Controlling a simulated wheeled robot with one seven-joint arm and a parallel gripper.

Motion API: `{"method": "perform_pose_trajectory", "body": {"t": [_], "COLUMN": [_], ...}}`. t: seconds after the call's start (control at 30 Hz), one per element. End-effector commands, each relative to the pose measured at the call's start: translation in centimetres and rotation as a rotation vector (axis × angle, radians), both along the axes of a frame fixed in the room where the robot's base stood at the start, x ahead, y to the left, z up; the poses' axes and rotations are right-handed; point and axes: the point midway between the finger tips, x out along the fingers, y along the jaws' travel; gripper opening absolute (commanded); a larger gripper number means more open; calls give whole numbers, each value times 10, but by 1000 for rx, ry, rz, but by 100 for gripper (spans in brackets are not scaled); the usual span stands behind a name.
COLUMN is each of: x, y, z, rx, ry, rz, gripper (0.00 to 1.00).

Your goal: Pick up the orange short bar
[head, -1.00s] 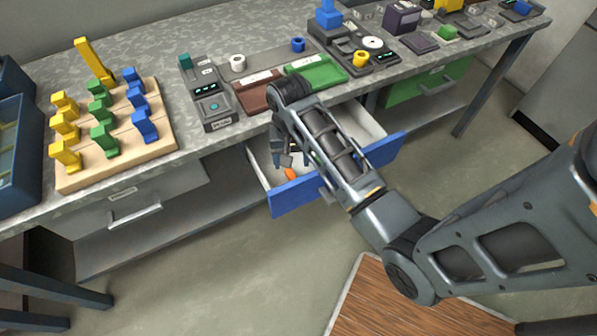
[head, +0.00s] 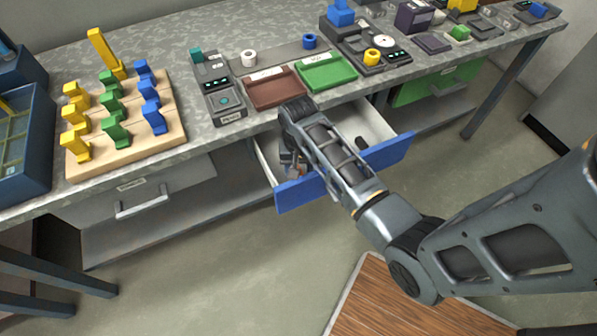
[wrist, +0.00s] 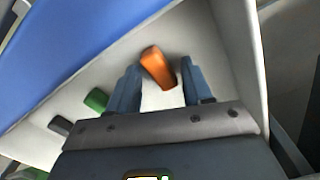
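The orange short bar (wrist: 157,67) lies on the white floor of the open blue-fronted drawer (head: 350,178). In the wrist view my gripper (wrist: 158,78) is open, with one finger on each side of the bar. The near end of the bar lies between the fingertips, and I see gaps on both sides. The far end points away toward the blue front.
A green piece (wrist: 96,99) and a grey piece (wrist: 60,125) lie in the drawer left of my gripper in the wrist view. The drawer's side wall (wrist: 240,60) is close on the right. The worktop (head: 200,140) above carries a peg board (head: 125,155) and trays.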

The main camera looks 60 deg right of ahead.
Motion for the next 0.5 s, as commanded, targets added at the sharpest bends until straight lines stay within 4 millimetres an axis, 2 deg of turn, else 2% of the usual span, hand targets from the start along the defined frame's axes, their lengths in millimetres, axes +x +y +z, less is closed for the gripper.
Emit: {"method": "perform_pose_trajectory", "body": {"t": [0.07, 0.5], "x": [0, 0], "y": [0, 0], "z": [0, 0], "rx": [0, 0], "ry": [0, 0], "rz": [0, 0], "gripper": [42, 0]}}
